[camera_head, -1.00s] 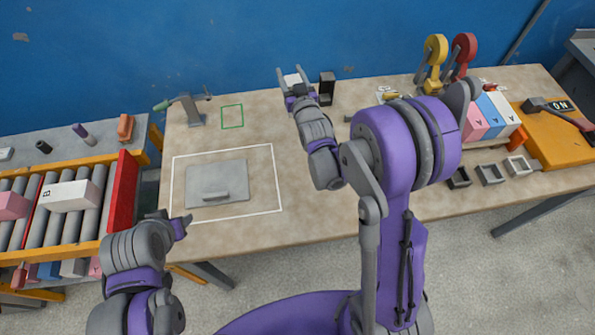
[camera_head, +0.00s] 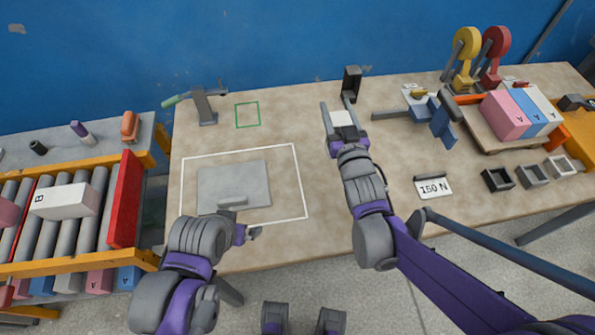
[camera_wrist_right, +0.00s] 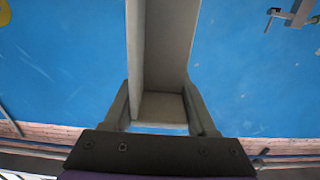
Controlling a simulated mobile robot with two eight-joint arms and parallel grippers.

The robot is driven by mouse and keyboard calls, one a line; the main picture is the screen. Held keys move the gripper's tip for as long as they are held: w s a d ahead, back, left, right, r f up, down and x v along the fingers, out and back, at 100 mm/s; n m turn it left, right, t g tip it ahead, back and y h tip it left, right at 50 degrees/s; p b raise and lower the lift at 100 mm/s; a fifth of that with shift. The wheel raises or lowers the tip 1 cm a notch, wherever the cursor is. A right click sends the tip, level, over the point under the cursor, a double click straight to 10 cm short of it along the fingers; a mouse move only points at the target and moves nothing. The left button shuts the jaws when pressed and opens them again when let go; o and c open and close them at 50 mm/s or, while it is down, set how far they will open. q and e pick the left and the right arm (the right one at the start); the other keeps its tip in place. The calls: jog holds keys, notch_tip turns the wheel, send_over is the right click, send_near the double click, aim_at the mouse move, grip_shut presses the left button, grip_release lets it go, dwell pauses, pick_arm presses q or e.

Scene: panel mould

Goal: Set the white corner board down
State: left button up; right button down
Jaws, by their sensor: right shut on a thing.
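The white corner board (camera_head: 342,118) is between the fingers of my right gripper (camera_head: 338,120), which is shut on it. In the head view only a small pale face of the board shows. In the right wrist view the board (camera_wrist_right: 163,45) is a long grey-white angled piece running up from between the fingers (camera_wrist_right: 160,110). Blue wall shows around it there, and whether it touches anything is not clear. My left gripper (camera_head: 245,233) is by the front edge of the table, near the handle of a grey plate; its finger opening is unclear.
The grey plate (camera_head: 222,182) lies inside a white outline on the table. A green outline (camera_head: 247,115) is empty. A black bracket (camera_head: 351,82) stands behind the right gripper. Coloured blocks (camera_head: 503,115) and small trays (camera_head: 497,179) are at right. Rollers (camera_head: 60,225) are at left.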

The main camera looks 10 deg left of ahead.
pick_arm(q)
jog(key=shift+s+f+b, duration=0.25)
jog(key=shift+f+b, duration=0.65)
jog(key=shift+f, duration=0.2)
pick_arm(e)
notch_tip(320, 180, down, 9)
jog(key=shift+s+f, duration=0.15)
jog(key=shift+f, duration=0.05)
pick_arm(q)
jog(key=shift+f, duration=0.1)
jog(key=shift+f, duration=0.15)
pick_arm(e)
jog(key=shift+f, duration=0.25)
jog(key=shift+c, duration=1)
grip_release()
jog(key=shift+r, duration=0.1)
